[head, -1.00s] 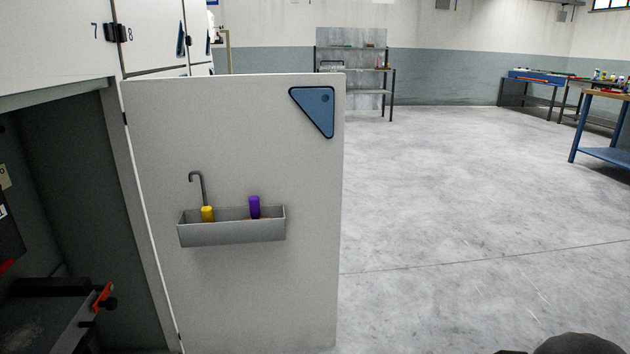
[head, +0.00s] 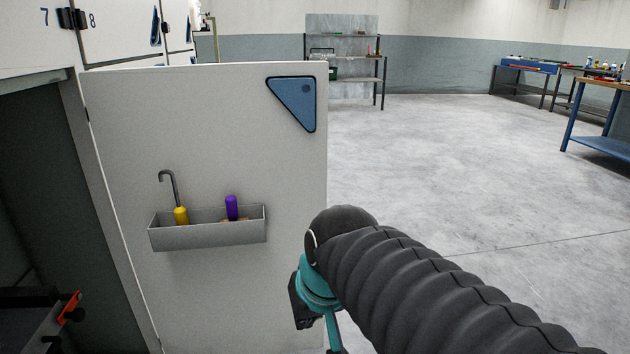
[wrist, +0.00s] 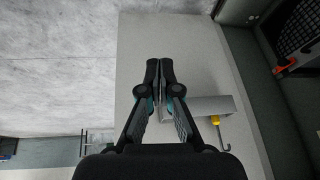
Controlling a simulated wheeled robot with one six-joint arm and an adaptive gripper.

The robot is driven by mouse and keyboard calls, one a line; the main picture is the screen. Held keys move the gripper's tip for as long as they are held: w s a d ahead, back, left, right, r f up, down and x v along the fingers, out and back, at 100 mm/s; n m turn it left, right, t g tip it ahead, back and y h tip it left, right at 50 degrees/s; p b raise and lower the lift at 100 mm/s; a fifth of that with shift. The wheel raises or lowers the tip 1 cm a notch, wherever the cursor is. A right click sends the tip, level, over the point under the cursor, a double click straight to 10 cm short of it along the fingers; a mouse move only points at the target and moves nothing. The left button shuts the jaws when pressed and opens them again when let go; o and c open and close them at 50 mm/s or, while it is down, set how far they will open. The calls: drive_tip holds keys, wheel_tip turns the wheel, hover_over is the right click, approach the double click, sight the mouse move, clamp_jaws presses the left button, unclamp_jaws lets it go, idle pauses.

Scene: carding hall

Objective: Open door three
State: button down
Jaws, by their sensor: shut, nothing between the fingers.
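A light grey door (head: 230,295) stands open, swung out from the cabinet at its left edge, with its inner face towards me. It bears a blue triangular plate (head: 298,98) near its upper free corner and a grey tray (head: 208,236). No number shows on this door. My gripper (wrist: 160,62) is shut and empty, seen in the wrist view against the door panel (wrist: 185,45). I cannot tell whether it touches. In the head view my arm reaches from the lower right to the door's free edge, and the fingers are mostly hidden.
The tray holds a yellow-handled hook (head: 181,215) and a purple item (head: 231,207). The dark compartment (head: 45,170) is open at left, with an orange-red part (head: 70,306) low inside. Doors marked 7 and 8 (head: 115,30) are above. Open floor (head: 450,160) lies right, with workbenches beyond.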

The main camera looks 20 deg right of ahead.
drive_tip(key=w+d+m+g+y, duration=0.1)
drive_tip(key=w+d+m+y, duration=0.2)
drive_tip(key=w, duration=0.8)
drive_tip(key=w+d+f+m+t+y, duration=0.15)
drive_tip(key=w+d+f, duration=0.25)
drive_tip(key=w+d, duration=0.4)
drive_tip(key=w+d+f+m+y, duration=0.1)
drive_tip(key=w+d+f+m, duration=0.3)
drive_tip(key=w+d, duration=0.5)
drive_tip(key=w+d+f+m+y, duration=0.1)
drive_tip(key=w+d+f+y, duration=0.1)
drive_tip(key=w+d+f, duration=0.45)
drive_tip(key=w+d+r+n+t+y+b, duration=0.1)
drive_tip(key=w+d+r+n+t+y, duration=0.2)
drive_tip(key=r, duration=0.4)
drive_tip(key=w+d+r+n+t+y, duration=0.1)
drive_tip(key=w+d+r+y, duration=0.3)
drive_tip(key=r, duration=0.4)
drive_tip(key=a+b, duration=0.1)
drive_tip(key=a, duration=0.7)
drive_tip(key=shift+w, duration=0.4)
